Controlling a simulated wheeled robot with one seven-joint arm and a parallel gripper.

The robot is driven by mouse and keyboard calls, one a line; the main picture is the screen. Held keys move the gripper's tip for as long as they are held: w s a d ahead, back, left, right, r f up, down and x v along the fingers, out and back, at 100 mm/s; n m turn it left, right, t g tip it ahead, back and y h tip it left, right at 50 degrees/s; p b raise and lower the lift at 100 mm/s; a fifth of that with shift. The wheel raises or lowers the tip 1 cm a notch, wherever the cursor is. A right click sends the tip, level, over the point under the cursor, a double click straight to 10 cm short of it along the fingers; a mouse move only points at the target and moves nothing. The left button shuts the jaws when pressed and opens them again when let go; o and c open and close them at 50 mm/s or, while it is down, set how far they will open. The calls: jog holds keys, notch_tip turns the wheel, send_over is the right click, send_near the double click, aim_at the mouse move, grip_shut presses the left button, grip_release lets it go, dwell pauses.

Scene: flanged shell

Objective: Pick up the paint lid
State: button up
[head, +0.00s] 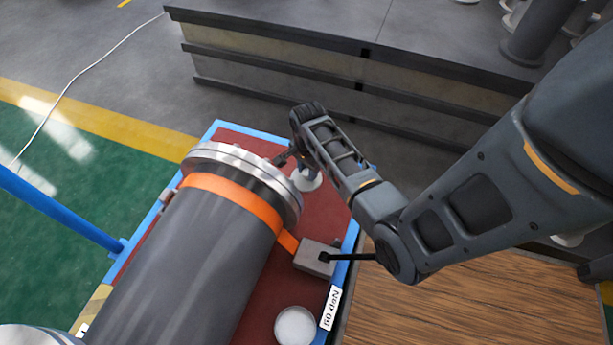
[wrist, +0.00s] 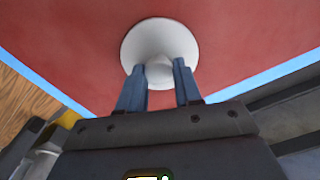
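A white round lid with a raised middle (wrist: 157,30), which I take for the paint lid, lies on a red surface in the wrist view. In the head view a white round piece (head: 308,183) shows under my gripper (head: 290,160), partly hidden by it. In the wrist view my gripper's two blue-grey fingers (wrist: 159,68) are apart, one on each side of the raised middle. I cannot tell whether they touch it. Another white round thing (head: 296,327) lies nearer, at the bottom of the head view.
A large dark cylinder (head: 190,255) with a metal flange and orange band lies left of my gripper on the red, blue-edged platform (head: 335,210). A grey block (head: 316,257) with an orange strap is nearby. A wooden surface (head: 470,310) is at right.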

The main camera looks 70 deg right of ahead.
grip_shut()
